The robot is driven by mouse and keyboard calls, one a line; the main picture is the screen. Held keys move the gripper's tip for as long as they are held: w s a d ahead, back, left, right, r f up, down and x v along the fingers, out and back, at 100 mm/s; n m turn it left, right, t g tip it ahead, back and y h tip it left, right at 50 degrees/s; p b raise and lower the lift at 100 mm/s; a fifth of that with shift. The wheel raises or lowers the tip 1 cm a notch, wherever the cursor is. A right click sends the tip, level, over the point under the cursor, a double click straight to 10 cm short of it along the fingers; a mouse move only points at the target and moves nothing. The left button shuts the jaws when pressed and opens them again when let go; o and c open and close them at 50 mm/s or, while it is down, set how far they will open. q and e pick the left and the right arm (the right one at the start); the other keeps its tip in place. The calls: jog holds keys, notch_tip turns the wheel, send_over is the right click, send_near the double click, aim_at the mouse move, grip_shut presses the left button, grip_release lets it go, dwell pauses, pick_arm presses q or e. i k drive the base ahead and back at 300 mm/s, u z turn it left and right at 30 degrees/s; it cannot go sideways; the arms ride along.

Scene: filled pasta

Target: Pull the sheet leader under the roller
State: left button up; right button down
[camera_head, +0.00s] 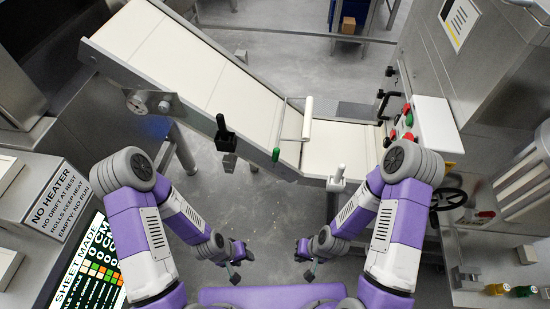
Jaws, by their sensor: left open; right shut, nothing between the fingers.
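A cream roller (307,118) on a thin frame stands across the lower part of the sloping conveyor, upper centre. A pale sheet or belt surface (180,65) runs down the slope to a flat section (335,150) at its lower right. I cannot tell the sheet leader's edge from the belt. My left gripper (237,263) is open and empty, low in front of the conveyor. My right gripper (307,262) is shut and empty, to its right. Both are well apart from the roller and the conveyor.
A green handle (276,154) sits at the conveyor's near edge. A black lever (222,128) and a white-topped lever (338,174) stand along that edge. A control box (433,124) with coloured buttons is right. A sign (58,199) and display (88,268) are left. Open floor lies between my arms.

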aim_at(371, 133)
jog(key=z, duration=0.6)
jog(key=k, duration=0.55)
jog(key=z, duration=0.95)
jog(key=i, duration=0.95)
jog(key=u, duration=0.05)
